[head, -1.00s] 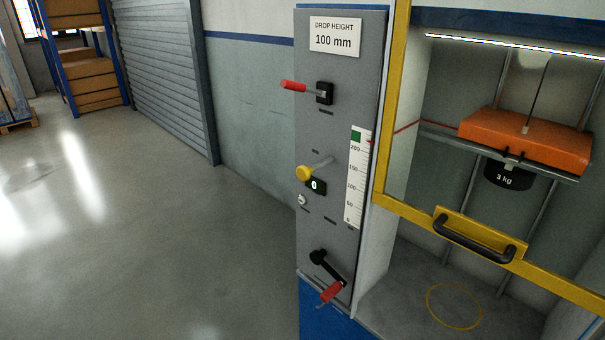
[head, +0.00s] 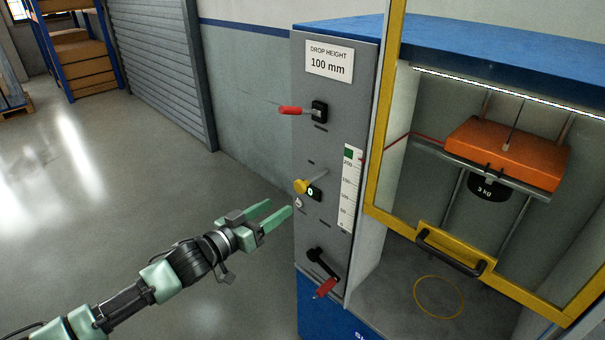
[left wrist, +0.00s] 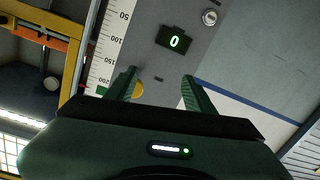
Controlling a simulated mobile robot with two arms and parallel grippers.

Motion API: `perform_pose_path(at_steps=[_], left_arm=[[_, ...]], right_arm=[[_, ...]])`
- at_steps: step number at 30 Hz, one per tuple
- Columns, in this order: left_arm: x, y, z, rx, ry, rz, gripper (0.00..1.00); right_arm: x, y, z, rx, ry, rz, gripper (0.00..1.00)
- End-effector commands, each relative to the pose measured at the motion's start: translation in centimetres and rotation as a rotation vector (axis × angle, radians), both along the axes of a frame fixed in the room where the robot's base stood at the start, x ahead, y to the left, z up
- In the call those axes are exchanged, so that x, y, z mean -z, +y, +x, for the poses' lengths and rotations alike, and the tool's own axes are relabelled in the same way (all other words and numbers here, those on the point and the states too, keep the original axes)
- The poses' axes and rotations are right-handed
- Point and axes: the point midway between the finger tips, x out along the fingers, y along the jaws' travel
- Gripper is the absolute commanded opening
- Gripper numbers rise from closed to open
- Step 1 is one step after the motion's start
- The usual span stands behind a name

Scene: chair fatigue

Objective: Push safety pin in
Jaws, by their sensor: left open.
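The safety pin is a yellow round knob (head: 301,186) on a pale shaft, sticking out from the grey control panel (head: 324,226). In the left wrist view the yellow knob (left wrist: 138,90) shows partly, between the fingers and nearer the left one; the gripper body hides the rest. My left gripper (head: 281,207) is open and empty, below and left of the knob in the head view, with its fingers pointing at the panel. In the left wrist view its two green fingers (left wrist: 159,78) stand apart. I see no clear contact with the pin. My right gripper is not in view.
Near the knob are a display reading 0 (head: 314,193) and a key switch (head: 298,203). Right are a yellow-framed guard (head: 375,193) and a 3 kg weight (head: 486,189). Open floor lies left.

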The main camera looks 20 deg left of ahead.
Motion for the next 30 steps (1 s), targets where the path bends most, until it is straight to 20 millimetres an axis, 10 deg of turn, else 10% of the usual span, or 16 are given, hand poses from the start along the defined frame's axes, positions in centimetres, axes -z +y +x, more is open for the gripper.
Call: perform_pose_path(at_steps=[6, 30], left_arm=[[-4.9, -2.3, -0.3, 0.067, -0.051, -0.037, 0.53], [-4.7, -4.9, 6.8, 0.065, -0.049, -0.035, 0.53]], right_arm=[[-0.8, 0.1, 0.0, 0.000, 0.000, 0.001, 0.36], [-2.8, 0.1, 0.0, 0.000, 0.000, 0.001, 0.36]])
